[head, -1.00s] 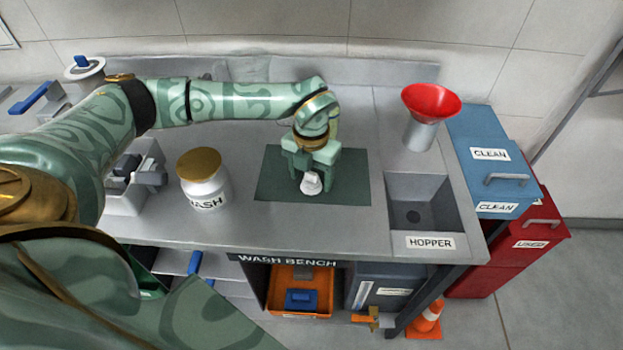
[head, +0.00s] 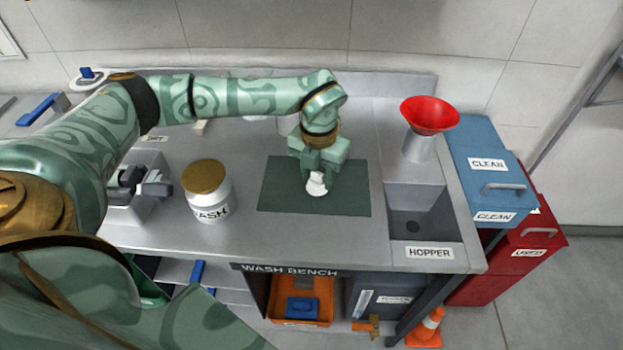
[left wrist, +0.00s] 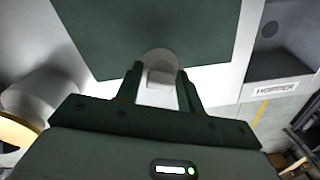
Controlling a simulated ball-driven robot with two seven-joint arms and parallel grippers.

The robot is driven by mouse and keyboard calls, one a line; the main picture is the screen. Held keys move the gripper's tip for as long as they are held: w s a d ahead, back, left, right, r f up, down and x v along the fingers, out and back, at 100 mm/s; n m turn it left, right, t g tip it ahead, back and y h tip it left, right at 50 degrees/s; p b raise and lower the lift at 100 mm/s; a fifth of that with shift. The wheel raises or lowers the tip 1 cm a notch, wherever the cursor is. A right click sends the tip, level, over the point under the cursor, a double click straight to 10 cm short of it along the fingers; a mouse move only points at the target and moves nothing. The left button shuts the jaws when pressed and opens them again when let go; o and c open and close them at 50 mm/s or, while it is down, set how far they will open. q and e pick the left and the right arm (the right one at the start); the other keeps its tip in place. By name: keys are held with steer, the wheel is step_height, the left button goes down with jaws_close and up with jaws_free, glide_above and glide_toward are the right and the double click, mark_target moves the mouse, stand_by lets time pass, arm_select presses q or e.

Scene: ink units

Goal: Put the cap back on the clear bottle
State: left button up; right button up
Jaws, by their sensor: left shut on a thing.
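My left gripper (head: 318,172) points down above the dark green mat (head: 275,197) and is shut on a small white piece (head: 316,184) that looks like the cap. The piece flares at its lower end in the head view. In the left wrist view the cap (left wrist: 160,68) shows between the two fingers as a pale round top with a squarish block. It appears to be held just over the mat. I cannot make out the clear bottle for certain; my left arm covers part of the bench's back. My right gripper is not in view.
A white jar (head: 208,203) marked WASH, with a gold lid, stands left of the mat. The hopper basin (head: 418,208) lies to the right, with a red funnel (head: 430,115) on a grey cylinder behind it. Blue (head: 486,160) and red bins stand beyond the bench's right end.

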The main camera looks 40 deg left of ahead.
arm_select(q)
steer(key=s+d+r+p, duration=0.1)
steer(key=d+r, duration=0.7)
steer(key=d, duration=0.4)
steer(key=shift+s+d+r+p, duration=0.15)
steer(key=shift+s+d+p, duration=0.15)
steer(key=shift+p, duration=0.1)
steer(key=s+a+n, duration=0.3)
steer(key=s+n, duration=0.1)
steer(key=n, duration=1.3)
steer(key=s+a+r+n, duration=0.1)
steer(key=s+a+n, duration=0.2)
steer(key=n, duration=1.4)
steer(key=shift+s+r, duration=0.2)
steer(key=shift+s, duration=0.95)
